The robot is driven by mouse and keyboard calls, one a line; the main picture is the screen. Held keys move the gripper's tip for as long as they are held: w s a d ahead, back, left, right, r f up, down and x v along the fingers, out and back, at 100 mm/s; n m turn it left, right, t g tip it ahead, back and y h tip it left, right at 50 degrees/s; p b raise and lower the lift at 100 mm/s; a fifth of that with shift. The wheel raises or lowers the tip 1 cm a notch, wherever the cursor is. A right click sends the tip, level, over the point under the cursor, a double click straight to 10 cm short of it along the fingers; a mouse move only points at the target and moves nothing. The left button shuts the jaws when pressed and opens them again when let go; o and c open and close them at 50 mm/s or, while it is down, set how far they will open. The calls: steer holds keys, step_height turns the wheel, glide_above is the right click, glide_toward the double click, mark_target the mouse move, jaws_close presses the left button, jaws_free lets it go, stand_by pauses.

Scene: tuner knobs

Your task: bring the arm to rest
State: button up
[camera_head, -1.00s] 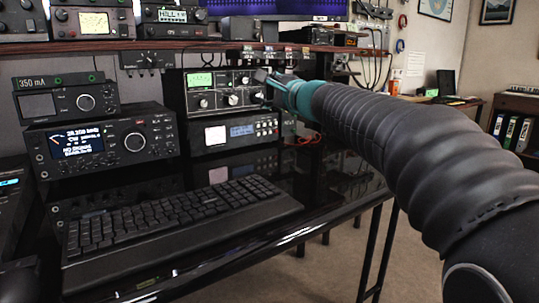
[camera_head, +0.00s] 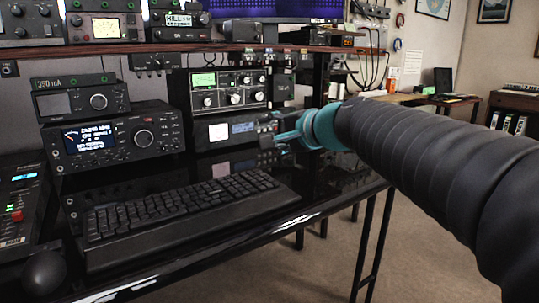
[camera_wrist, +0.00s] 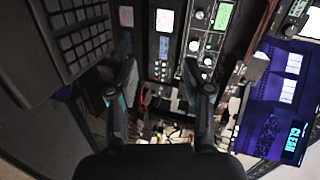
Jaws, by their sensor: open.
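My gripper (camera_head: 268,134) is in the middle of the head view, at the end of my sleeved arm coming from the right. It hangs over the desk in front of the right edge of the lower grey unit (camera_head: 215,133). The tuner with knobs (camera_head: 235,98) and a green display sits above that unit, and my gripper is apart from it. In the wrist view the two fingers of my gripper (camera_wrist: 161,92) stand wide apart with nothing between them. The tuner's knobs (camera_wrist: 203,45) show above the right finger.
A black keyboard (camera_head: 185,205) lies on the glossy desk (camera_head: 325,190). A larger radio (camera_head: 110,140) stands at the left with a small meter unit (camera_head: 80,99) on it. A wooden shelf (camera_head: 160,47) with more equipment runs above. Open floor (camera_head: 420,235) lies at the right.

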steer(key=s+d+f+n+g+h+p, duration=0.1)
steer(key=s+d+f+n+g+h, duration=0.2)
steer(key=s+d+f, duration=0.4)
steer(key=s+d+f+n+g+h+p, duration=0.2)
steer(key=s+d+f+n+h, duration=0.4)
steer(key=s+f, duration=1)
steer(key=s+d+g, duration=0.1)
steer(key=s+d, duration=0.1)
steer(key=s, duration=0.3)
steer(key=shift+n, duration=0.4)
steer(key=shift+r, duration=0.1)
